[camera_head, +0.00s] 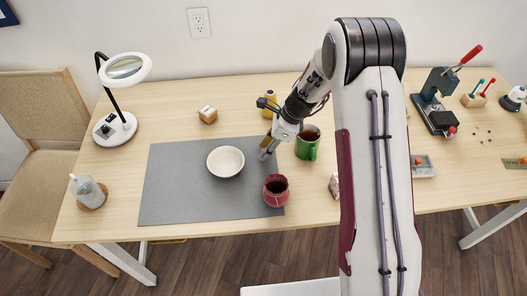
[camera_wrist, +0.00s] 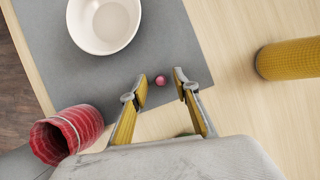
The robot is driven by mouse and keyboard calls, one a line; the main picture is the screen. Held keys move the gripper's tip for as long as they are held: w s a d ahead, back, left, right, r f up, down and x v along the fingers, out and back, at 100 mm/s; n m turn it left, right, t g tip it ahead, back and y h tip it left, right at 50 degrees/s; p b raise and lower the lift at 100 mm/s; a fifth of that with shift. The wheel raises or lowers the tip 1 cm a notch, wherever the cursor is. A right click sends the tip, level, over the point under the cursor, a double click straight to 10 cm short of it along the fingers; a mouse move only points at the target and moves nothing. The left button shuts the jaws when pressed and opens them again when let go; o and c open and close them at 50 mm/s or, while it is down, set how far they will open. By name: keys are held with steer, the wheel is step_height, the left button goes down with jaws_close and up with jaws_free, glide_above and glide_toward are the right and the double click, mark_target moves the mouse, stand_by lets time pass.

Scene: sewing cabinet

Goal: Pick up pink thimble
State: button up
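A small round pink thing, which looks like the thimble (camera_wrist: 160,80), lies on the grey mat (camera_wrist: 62,52) near its edge in the wrist view. My gripper (camera_wrist: 160,88) is open, with one fingertip on each side of the thimble in the picture. I cannot tell how high the fingers are above it. In the head view my gripper (camera_head: 266,152) points down at the right edge of the grey mat (camera_head: 175,190). I cannot make out the thimble in that view; the gripper may hide it.
A white bowl (camera_head: 226,162) is left of my gripper and a red cup (camera_head: 276,190) is in front of it. A green mug (camera_head: 307,145) stands close on the right. A yellow bottle (camera_head: 267,104) stands behind. The mat's left part is clear.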

stand_by(0.4)
steer(key=c, duration=0.7)
steer(key=shift+c, duration=0.2)
steer(key=shift+r, duration=0.1)
step_height(320, 180, up, 10)
stand_by(0.3)
stand_by(0.9)
